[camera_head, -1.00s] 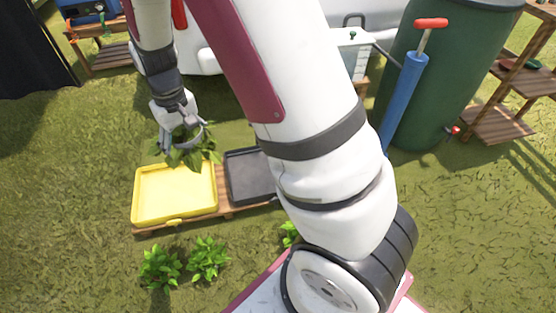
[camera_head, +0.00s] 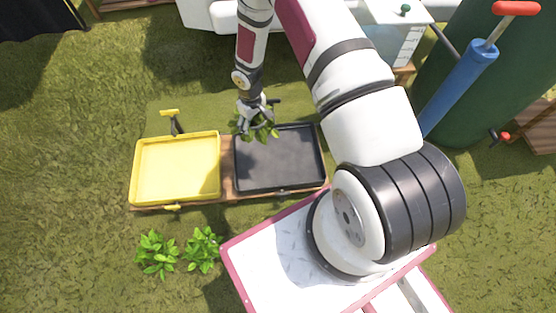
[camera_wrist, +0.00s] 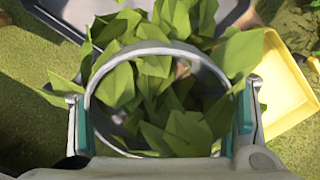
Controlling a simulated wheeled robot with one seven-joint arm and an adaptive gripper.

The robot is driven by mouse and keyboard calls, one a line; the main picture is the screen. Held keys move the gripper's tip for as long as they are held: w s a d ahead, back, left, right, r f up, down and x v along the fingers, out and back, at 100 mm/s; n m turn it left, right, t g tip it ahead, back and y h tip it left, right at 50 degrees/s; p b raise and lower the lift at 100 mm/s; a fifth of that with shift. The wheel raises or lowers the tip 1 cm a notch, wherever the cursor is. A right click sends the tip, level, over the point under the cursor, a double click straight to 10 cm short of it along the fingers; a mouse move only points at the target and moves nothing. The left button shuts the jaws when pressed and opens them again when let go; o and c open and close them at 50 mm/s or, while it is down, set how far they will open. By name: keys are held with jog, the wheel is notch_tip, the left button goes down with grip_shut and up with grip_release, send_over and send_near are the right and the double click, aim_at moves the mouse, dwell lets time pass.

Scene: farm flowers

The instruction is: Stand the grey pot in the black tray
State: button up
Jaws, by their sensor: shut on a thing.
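The grey pot shows in the wrist view as a round grey rim (camera_wrist: 152,48) around a leafy green plant. My gripper (camera_head: 255,114) is shut on the pot; in the wrist view its fingers (camera_wrist: 164,98) are on either side of the rim. In the head view the plant's leaves (camera_head: 262,132) show below my gripper, and the pot itself is mostly hidden. The black tray (camera_head: 318,152) looks empty in the head view. The pot is at or over its back left corner; I cannot tell how high. The tray's edge (camera_wrist: 58,24) shows at the wrist view's top.
A yellow tray (camera_head: 136,174) stands left of the black one on a low wooden stand (camera_head: 228,180). Several leafy plants (camera_head: 158,252) are in front of it. A blue pump (camera_head: 458,88) and a green barrel (camera_head: 512,100) stand at the right. Grass is open at the left.

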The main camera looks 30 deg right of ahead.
jog(key=n, duration=0.1)
send_over(258, 171)
notch_tip(258, 171, down, 12)
notch_tip(258, 171, down, 6)
jog(key=shift+s+b, duration=0.1)
jog(key=shift+b, duration=1.15)
notch_tip(258, 171, down, 4)
jog(key=shift+f+b, duration=0.1)
jog(key=shift+b, duration=0.75)
jog(key=o, duration=1.5)
